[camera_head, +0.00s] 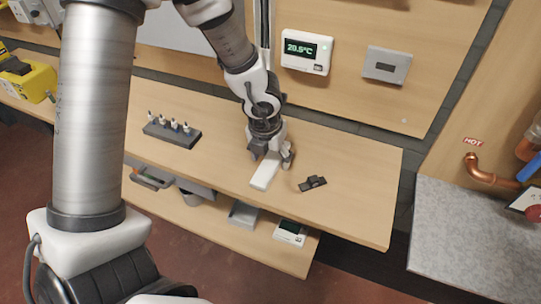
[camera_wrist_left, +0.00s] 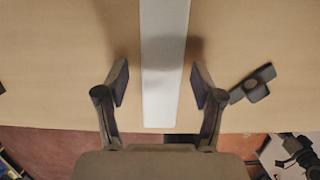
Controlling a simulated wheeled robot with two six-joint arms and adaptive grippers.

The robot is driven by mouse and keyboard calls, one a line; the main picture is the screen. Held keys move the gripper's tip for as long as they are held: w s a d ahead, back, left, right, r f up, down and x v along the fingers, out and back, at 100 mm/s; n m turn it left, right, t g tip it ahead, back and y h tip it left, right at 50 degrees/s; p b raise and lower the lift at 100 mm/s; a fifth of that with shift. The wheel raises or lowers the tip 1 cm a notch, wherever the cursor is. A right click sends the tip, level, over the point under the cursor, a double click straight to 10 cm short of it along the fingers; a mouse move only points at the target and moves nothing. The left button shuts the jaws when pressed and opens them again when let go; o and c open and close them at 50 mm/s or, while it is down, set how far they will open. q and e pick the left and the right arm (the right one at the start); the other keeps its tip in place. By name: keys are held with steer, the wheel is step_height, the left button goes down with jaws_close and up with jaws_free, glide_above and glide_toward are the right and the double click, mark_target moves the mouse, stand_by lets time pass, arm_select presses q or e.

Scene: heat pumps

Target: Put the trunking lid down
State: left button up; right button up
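The trunking lid is a flat white strip (camera_head: 265,172) on the wooden bench. In the left wrist view the lid (camera_wrist_left: 164,75) runs from the top edge down between my fingers. My left gripper (camera_head: 271,157) is low over the bench at the lid. In the left wrist view my left gripper (camera_wrist_left: 160,88) is open, one finger on each side of the lid with a gap on both sides. The gripper hides the lid's far end in the head view. My right gripper is not in view.
A small black clamp-like part (camera_head: 312,183) lies right of the lid. A dark rack with several small pieces (camera_head: 172,132) stands to the left. A thermostat reading 20.5°C (camera_head: 306,51) and a grey plate (camera_head: 386,65) are on the back wall. The bench's right end (camera_head: 365,200) is clear.

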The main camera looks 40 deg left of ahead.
mark_target(266, 169)
arm_select(q)
steer(key=shift+s+d+r, duration=0.1)
step_height(266, 169, up, 12)
steer(key=s+p, duration=0.2)
steer(key=p, duration=0.4)
steer(key=shift+d+r, duration=0.15)
steer(key=shift+d, duration=0.1)
steer(key=shift+s, duration=0.1)
